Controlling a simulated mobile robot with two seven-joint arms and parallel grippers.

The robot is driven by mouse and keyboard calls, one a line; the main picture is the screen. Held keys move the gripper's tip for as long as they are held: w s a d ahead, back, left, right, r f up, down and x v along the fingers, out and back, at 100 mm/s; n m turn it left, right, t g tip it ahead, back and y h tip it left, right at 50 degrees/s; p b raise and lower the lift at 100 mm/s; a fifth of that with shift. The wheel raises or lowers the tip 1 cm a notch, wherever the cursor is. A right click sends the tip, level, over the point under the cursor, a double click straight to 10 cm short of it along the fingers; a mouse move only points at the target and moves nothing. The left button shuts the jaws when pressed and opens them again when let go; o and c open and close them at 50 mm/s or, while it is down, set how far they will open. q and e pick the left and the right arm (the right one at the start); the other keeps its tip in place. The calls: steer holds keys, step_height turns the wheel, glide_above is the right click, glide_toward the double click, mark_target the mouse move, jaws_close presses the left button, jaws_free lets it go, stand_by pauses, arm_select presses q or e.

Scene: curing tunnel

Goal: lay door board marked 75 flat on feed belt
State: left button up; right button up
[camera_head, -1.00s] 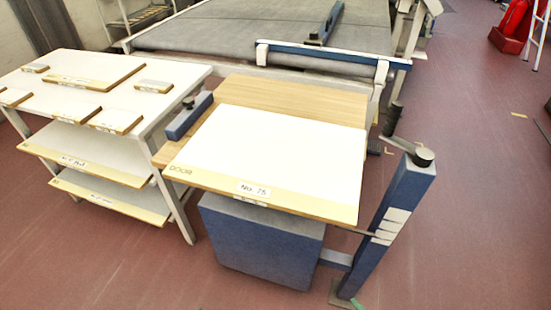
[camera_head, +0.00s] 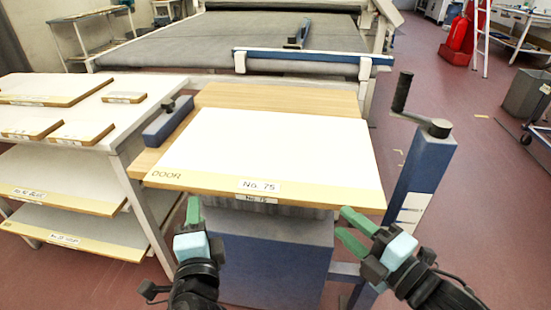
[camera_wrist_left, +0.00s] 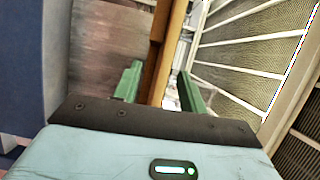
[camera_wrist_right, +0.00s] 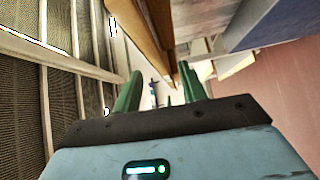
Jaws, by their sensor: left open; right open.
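The door board marked No. 75 (camera_head: 265,145) has a white top and a pale wood front strip with the word DOOR. It lies flat on top of other boards on a blue stand. The grey feed belt (camera_head: 190,45) is behind it. My left gripper (camera_head: 193,215) is open and empty, below the board's front edge at its left part. My right gripper (camera_head: 348,230) is open and empty, below the front edge near the right corner. Board edges show ahead of the fingers in the left wrist view (camera_wrist_left: 168,45) and right wrist view (camera_wrist_right: 147,35).
A blue crank post (camera_head: 425,165) stands close to the board's right side. A blue stop bar (camera_head: 170,122) is at its left. A white shelf table (camera_head: 130,130) with smaller boards stands at left. A blue bar (camera_head: 310,58) crosses the belt's near end.

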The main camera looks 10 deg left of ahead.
mark_target(196, 191)
arm_select(q)
steer(key=shift+r, duration=0.5)
arm_select(e)
steer(key=shift+r+n, duration=0.3)
arm_select(q)
steer(key=shift+w, duration=0.2)
arm_select(e)
steer(key=shift+w, duration=0.15)
arm_select(q)
steer(key=shift+x, duration=3.8)
arm_select(e)
steer(key=shift+x, duration=3.85)
arm_select(q)
steer(key=shift+r, duration=0.1)
jaws_close()
arm_select(e)
jaws_close()
arm_select(q)
steer(key=shift+r, duration=0.25)
arm_select(e)
steer(key=shift+r, duration=0.25)
